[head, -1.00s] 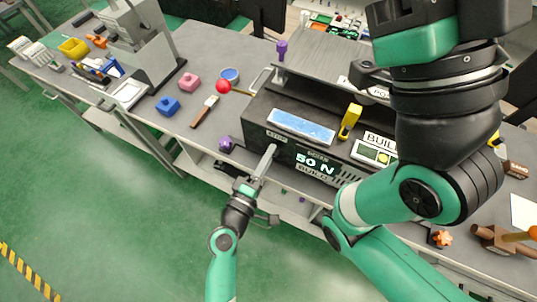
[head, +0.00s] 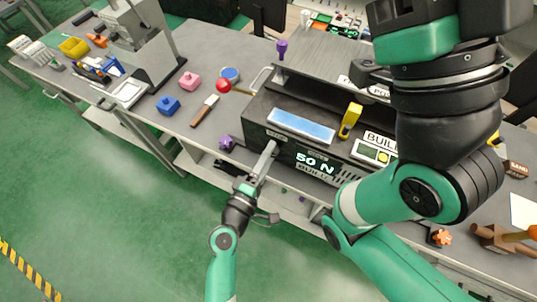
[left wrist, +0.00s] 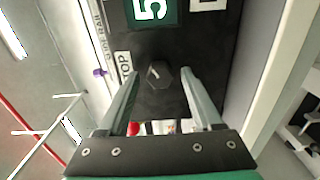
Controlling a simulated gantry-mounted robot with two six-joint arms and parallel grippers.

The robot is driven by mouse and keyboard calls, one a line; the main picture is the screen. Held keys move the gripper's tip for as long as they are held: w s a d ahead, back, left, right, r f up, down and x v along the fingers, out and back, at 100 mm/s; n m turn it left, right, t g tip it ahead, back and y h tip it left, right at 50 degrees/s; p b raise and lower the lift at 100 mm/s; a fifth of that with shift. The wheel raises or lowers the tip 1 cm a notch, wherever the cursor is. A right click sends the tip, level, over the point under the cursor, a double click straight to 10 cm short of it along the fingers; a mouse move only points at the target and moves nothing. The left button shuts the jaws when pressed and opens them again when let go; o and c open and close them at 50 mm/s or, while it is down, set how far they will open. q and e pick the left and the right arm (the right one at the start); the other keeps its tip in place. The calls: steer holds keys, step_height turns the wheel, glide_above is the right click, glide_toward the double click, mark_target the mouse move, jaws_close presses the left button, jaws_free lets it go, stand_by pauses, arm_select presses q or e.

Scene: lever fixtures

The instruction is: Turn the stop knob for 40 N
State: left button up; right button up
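The dark machine (head: 258,107) has a lit display (head: 315,163) reading 50 N, partly seen in the left wrist view (left wrist: 151,9). A white STOP label (left wrist: 123,65) sits beside a small dark faceted knob (left wrist: 159,76) with a pale mark on its face. My left gripper (head: 269,148) is at the machine's front face, below the STOP label there. In the left wrist view its two fingers (left wrist: 160,74) are apart, one on each side of the knob, with gaps showing. My right arm fills the right of the head view; its gripper is not in view.
A purple part (head: 226,143) lies near the bench's front edge. Blue (head: 168,106) and pink (head: 189,82) blocks lie farther left. The floor in front is open.

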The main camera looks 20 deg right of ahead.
arm_select(q)
steer(key=p+v, duration=0.2)
steer(key=v, duration=0.9)
steer(key=shift+s+a, duration=0.2)
steer(key=shift+s, duration=0.1)
steer(key=shift+w, duration=0.1)
